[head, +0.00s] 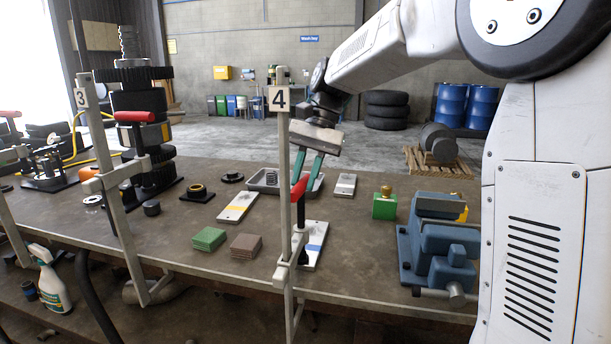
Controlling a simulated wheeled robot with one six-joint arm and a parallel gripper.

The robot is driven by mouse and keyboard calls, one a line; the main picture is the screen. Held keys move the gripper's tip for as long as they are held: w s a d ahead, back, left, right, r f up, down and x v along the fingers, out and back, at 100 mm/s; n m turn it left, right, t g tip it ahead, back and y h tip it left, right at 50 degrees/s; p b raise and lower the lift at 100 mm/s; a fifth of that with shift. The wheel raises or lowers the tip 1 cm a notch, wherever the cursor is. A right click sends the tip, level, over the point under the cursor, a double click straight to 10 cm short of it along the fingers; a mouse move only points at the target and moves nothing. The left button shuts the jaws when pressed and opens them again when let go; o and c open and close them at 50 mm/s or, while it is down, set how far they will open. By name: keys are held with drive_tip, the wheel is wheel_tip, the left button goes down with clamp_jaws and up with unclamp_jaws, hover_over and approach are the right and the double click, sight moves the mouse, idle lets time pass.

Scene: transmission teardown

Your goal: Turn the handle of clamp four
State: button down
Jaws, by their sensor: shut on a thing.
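Clamp four is an upright grey bar clamp (284,225) at the front edge of the bench in the head view. A white sign (279,99) with a black 4 is at its top. Its red handle (299,189) sits tilted above a dark vertical screw beside the bar. My gripper (304,180) reaches down from the upper right, and its green fingers are shut on the red handle. The clamp's lower arm is at the bench edge, by a white plate with a blue stripe (312,243).
Clamp three (110,165) stands at the left, near a tall dark gear stack (150,130). Green pads (209,239) and brown pads (246,246) lie left of clamp four. A blue vise (437,245) stands to the right. A grey tray (262,183) lies behind.

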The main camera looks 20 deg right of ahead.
drive_tip(key=n, duration=0.2)
drive_tip(key=n+g, duration=0.1)
drive_tip(key=shift+w+a+n+h, duration=0.2)
drive_tip(key=shift+w+n+h, duration=0.1)
drive_tip(key=shift+n+h, duration=0.1)
drive_tip(key=n, duration=0.2)
drive_tip(key=n+g+h, duration=0.1)
drive_tip(key=shift+w+a+r+n, duration=0.1)
drive_tip(key=shift+a+n, duration=0.15)
drive_tip(key=shift+n, duration=0.05)
drive_tip(key=shift+a+n+g+h, duration=0.25)
drive_tip(key=shift+n+h, duration=0.5)
drive_tip(key=shift+n, duration=0.85)
drive_tip(key=shift+a+n+g+h, duration=0.2)
drive_tip(key=shift+n+h, duration=0.55)
drive_tip(key=shift+n, duration=0.85)
drive_tip(key=c, duration=1.3)
unclamp_jaws()
